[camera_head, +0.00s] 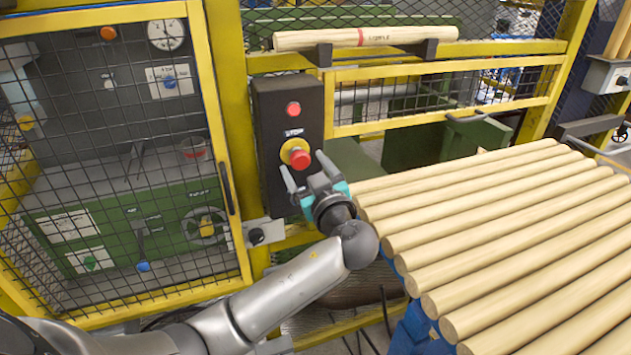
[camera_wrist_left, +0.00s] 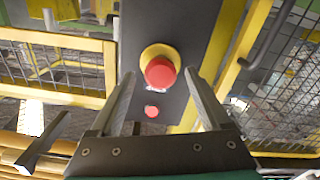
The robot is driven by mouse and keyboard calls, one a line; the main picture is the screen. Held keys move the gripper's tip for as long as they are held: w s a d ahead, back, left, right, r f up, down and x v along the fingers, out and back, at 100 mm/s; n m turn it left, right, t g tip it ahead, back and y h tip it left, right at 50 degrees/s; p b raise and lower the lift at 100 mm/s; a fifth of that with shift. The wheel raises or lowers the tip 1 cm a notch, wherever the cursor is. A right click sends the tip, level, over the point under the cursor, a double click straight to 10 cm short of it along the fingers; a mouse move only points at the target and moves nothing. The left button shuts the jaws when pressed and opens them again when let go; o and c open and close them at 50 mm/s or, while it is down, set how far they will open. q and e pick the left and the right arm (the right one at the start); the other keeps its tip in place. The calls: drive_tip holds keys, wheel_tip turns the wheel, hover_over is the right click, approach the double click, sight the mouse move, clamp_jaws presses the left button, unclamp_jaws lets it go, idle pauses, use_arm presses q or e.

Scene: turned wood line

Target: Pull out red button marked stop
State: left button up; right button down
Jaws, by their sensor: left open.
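The red stop button (camera_head: 300,158) is a mushroom head on a yellow collar, set on a dark control box (camera_head: 267,120) under a small white label. In the left wrist view the red button (camera_wrist_left: 160,72) sits ahead of my fingers, between their lines. My left gripper (camera_head: 304,176) is open, just in front of and below the button. Its two fingers point at the box, and I see no contact with the button. A smaller flat red button or lamp (camera_head: 293,109) is above the label. My right gripper is not in view.
A yellow fence post (camera_head: 230,100) and mesh door (camera_head: 110,150) stand left of the box. Several turned wood rods (camera_head: 500,220) lie on a rack at the right. A single rod (camera_head: 365,38) rests on brackets above the yellow rail.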

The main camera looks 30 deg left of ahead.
use_arm(q)
drive_tip(key=b+v, duration=0.2)
drive_tip(key=v, duration=1.3)
drive_tip(key=w+d+f+m+h+b, duration=0.1)
drive_tip(key=w+f+m+h, duration=0.2)
drive_tip(key=f, duration=0.7)
drive_tip(key=w+d+f+m+h+b, duration=0.1)
drive_tip(key=f+m+h, duration=0.1)
drive_tip(key=f+m, duration=0.55)
drive_tip(key=s+f+m+g+h, duration=0.2)
drive_tip(key=f, duration=0.8)
drive_tip(key=s+f+m+g+h, duration=0.1)
drive_tip(key=s+f+g+h, duration=0.15)
drive_tip(key=f, duration=0.75)
drive_tip(key=s+f+m+g+h+b, duration=0.2)
drive_tip(key=s+f+m+g+h, duration=0.15)
drive_tip(key=s+f, duration=1.45)
drive_tip(key=s+a+f+n+g, duration=0.1)
drive_tip(key=s+f, duration=0.3)
drive_tip(key=s, duration=0.5)
drive_tip(key=s+a+f+g, duration=0.1)
drive_tip(key=s+f, duration=0.3)
drive_tip(key=s, duration=0.5)
drive_tip(key=shift+s+a+f+n+g+h+b, duration=0.25)
drive_tip(key=shift+s+f+n+g+h+b, duration=0.1)
drive_tip(key=shift+n+g+b, duration=0.1)
